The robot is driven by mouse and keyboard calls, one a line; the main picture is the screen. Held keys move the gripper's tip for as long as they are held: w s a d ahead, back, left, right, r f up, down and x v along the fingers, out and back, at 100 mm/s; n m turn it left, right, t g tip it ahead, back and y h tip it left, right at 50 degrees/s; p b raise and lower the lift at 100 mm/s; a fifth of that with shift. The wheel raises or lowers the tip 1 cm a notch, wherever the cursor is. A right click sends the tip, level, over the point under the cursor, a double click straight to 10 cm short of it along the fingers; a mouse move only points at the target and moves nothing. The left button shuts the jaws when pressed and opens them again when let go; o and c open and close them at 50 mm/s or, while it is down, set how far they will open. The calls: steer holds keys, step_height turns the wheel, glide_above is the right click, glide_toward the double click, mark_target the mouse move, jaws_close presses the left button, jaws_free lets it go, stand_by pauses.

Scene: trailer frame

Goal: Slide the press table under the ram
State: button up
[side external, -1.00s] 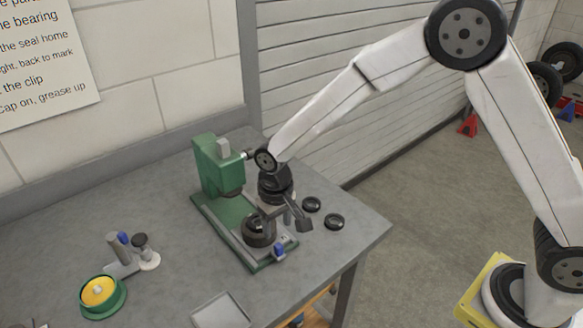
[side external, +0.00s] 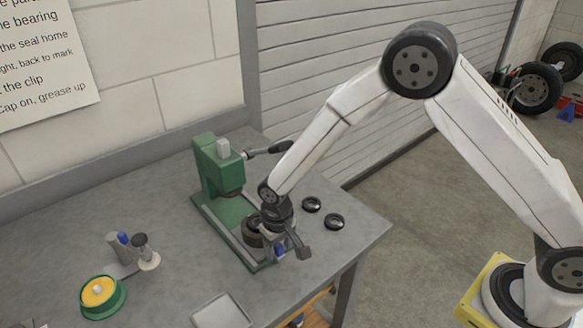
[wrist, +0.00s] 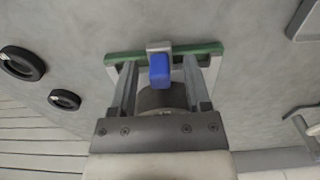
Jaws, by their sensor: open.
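The green press (side external: 215,165) stands on the bench with its ram (side external: 232,193) over the rear of the railed base (side external: 213,213). The press table is toward the front end, with a dark round part (side external: 250,233) on it, mostly hidden by my gripper in the side view. Its blue handle (side external: 279,250) is at the front; it also shows in the wrist view (wrist: 160,70), beside a grey tab. My gripper (wrist: 160,68) is open, pointing down, with one finger on each side of the blue handle. I cannot tell whether either finger touches it.
Two black rings (side external: 312,204) (side external: 334,222) lie on the bench right of the press. A grey tray (side external: 220,312) is near the front edge. A green dish with a yellow centre (side external: 101,294) and small tools (side external: 133,252) stand at left. The press lever (side external: 268,149) sticks out behind my wrist.

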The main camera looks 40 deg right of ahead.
jaws_close()
stand_by(1.4)
